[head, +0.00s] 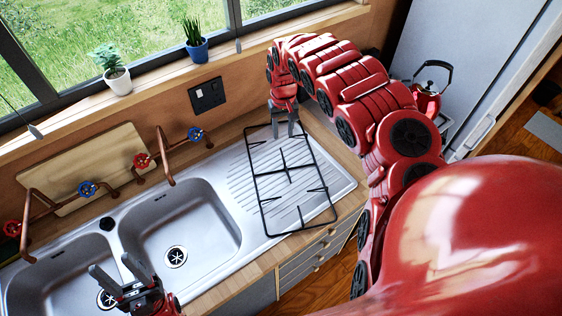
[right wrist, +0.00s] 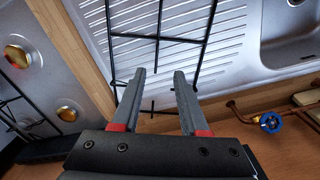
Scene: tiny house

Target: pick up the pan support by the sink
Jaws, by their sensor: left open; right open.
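The pan support (head: 287,170) is a thin black wire frame lying on the ribbed steel drainboard, right of the sink basins. In the right wrist view its bars (right wrist: 160,37) run across the drainboard, and one bar runs toward the space between my fingers. My right gripper (head: 286,135) is open at the far end of the pan support, pointing down over its edge. In the right wrist view, my right gripper (right wrist: 160,75) shows its two fingers apart, with nothing clamped. My left gripper (head: 112,263) is open and empty over the sink (head: 205,245).
Copper pipes with red and blue taps (head: 140,160) stand behind the sink. Potted plants (head: 195,45) sit on the windowsill. A red kettle (head: 427,98) stands beyond my right arm. The right wrist view shows a stove (right wrist: 40,70) beside the wooden counter edge.

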